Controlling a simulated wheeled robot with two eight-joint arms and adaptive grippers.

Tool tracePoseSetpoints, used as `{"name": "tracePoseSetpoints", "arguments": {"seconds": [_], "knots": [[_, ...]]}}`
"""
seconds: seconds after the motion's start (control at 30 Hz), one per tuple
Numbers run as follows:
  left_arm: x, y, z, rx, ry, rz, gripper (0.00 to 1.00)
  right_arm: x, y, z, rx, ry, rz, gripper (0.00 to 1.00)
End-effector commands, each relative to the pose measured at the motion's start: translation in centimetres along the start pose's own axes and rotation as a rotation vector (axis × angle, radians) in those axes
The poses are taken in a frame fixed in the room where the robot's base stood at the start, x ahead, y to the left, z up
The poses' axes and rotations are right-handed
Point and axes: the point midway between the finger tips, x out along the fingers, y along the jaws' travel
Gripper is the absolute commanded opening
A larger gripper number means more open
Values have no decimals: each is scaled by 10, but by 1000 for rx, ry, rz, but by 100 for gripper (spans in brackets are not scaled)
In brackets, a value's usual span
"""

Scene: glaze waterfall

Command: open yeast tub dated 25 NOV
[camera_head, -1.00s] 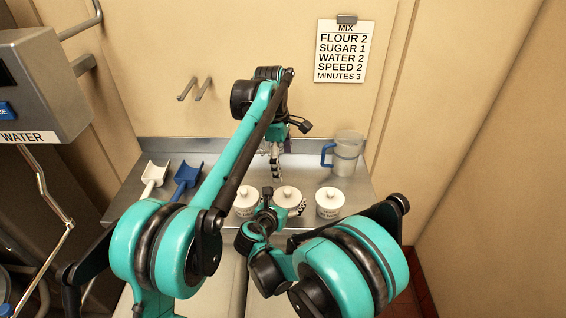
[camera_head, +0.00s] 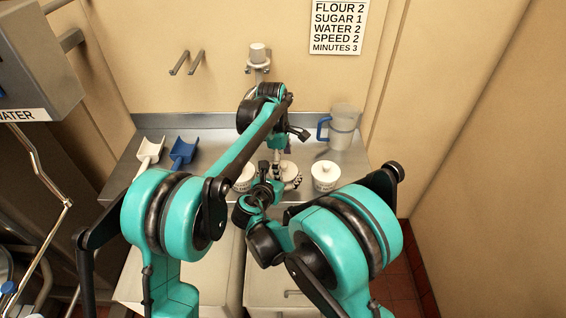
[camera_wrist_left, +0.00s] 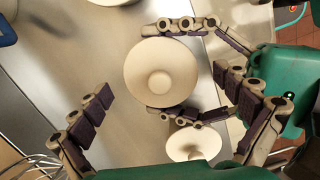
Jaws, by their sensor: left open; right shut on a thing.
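Three white lidded tubs stand in a row on the steel counter: a left tub (camera_head: 243,180), a middle tub (camera_head: 291,169) and a right tub (camera_head: 325,176). Their label dates cannot be read. My right gripper (camera_head: 293,183) is shut around the middle tub's body. My left gripper (camera_head: 277,160) is open, pointing down over the middle tub. In the left wrist view its fingers are spread to either side of the middle tub's round knobbed lid (camera_wrist_left: 160,72), not touching it. The lid is on. Another tub lid (camera_wrist_left: 192,143) shows below it.
A clear jug with a blue handle (camera_head: 344,128) stands at the back right of the counter (camera_head: 215,140). A white scoop (camera_head: 149,152) and a blue scoop (camera_head: 183,152) lie at the left. A wire whisk (camera_wrist_left: 32,166) shows in the left wrist view. Two hooks and a recipe sign (camera_head: 338,25) are on the wall.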

Motion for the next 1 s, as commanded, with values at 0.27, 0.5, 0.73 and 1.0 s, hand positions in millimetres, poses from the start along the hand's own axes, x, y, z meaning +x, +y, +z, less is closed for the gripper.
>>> {"name": "tracePoseSetpoints", "arguments": {"seconds": [0.27,0.5,0.73,1.0], "knots": [[0,0,0,0,0,0,39,0,0,0,1,1,-1,27],[2,0,0,0,0,1,1,0,0,0,-1,-1,-1,27],[3,1,0,0,1,1,0,-1,0,1,-2,-4,0,27],[3,1,-1,0,2,2,0,-1,0,1,-3,-5,0,27]]}}
